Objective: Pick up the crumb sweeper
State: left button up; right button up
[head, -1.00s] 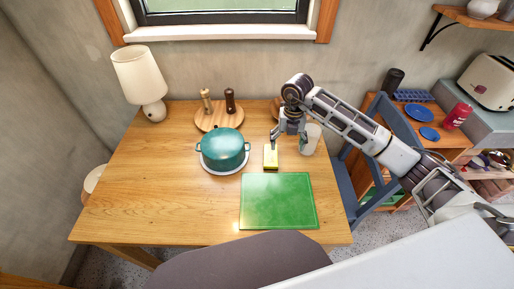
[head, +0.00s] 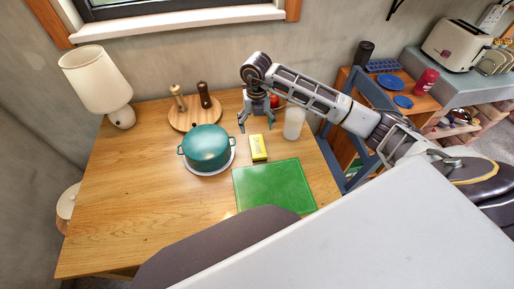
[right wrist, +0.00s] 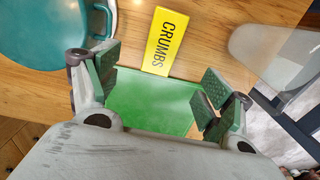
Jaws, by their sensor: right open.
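The crumb sweeper (head: 258,147) is a small yellow block lying on the wooden table, between the teal pot and the green board. In the right wrist view it shows as a yellow block (right wrist: 166,40) with the word CRUMBS, beyond the fingertips. My right gripper (head: 257,122) is open and empty, pointing down, just behind the sweeper in the head view. Its green-padded fingers (right wrist: 160,88) are spread wide in the right wrist view, with nothing between them. How high they are above the table is hard to tell. My left gripper is not in view.
The teal pot (head: 206,146) stands left of the sweeper on a white plate. The green board (head: 272,186) lies in front. A pale translucent cup (head: 294,123) stands close to the right of my gripper. Two mills stand on a round wooden board (head: 186,122). The table's left front is clear.

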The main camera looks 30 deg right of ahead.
send_over(258, 145)
jog(key=shift+s+a+f, duration=0.1)
jog(key=shift+a+f, duration=0.1)
jog(key=shift+f, duration=1.95)
jog(key=shift+a+f, duration=0.2)
jog(key=shift+f, duration=1.9)
jog(key=shift+d+f+p, duration=0.15)
jog(key=shift+f+p, duration=0.1)
jog(key=shift+f, duration=1.1)
jog(key=shift+d+f+p, duration=0.1)
jog(key=shift+f+p, duration=0.15)
jog(key=shift+f, duration=1.05)
jog(key=shift+c, duration=0.3)
jog(key=c, duration=1.1)
jog(key=shift+r, duration=0.1)
jog(key=shift+c, duration=0.2)
jog(key=shift+r+b, duration=0.3)
jog(key=shift+r, duration=4.65)
jog(key=o, duration=0.5)
jog(key=shift+c, duration=1.5)
